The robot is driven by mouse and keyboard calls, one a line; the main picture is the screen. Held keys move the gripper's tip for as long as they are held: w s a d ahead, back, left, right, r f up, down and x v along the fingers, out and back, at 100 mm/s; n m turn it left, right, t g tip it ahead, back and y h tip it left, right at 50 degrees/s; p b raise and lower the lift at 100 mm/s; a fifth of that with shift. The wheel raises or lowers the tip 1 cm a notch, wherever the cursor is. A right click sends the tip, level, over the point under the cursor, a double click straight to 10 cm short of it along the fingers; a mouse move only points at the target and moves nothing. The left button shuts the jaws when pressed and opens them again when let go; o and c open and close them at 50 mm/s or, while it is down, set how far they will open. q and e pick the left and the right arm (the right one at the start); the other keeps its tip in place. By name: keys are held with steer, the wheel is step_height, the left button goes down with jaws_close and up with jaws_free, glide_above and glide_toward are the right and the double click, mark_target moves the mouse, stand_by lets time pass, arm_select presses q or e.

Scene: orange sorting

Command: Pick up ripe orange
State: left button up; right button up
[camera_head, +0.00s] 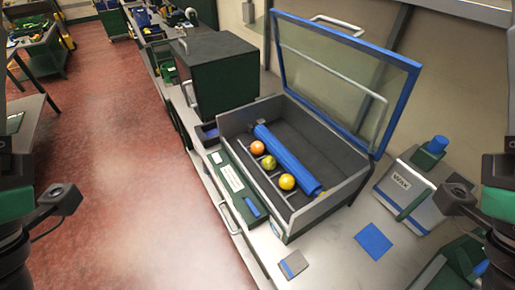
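Three round fruits lie in a row in an open grey machine box (341,200). The back one is orange-red (257,148), the middle one is yellow-green (269,163), and the front one is yellow-orange (287,182). They sit beside a blue roller (290,160), between thin grey dividers. Parts of my two arms show at the left and right picture edges, well apart from the fruits. The fingers of both grippers are out of view.
The box's clear lid (340,75) with a blue frame stands raised behind it. A dark green cabinet (215,75) stands behind left. At right are a machine labelled "Wax" (405,190) and a blue pad (373,241). The red floor (120,160) at left is open.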

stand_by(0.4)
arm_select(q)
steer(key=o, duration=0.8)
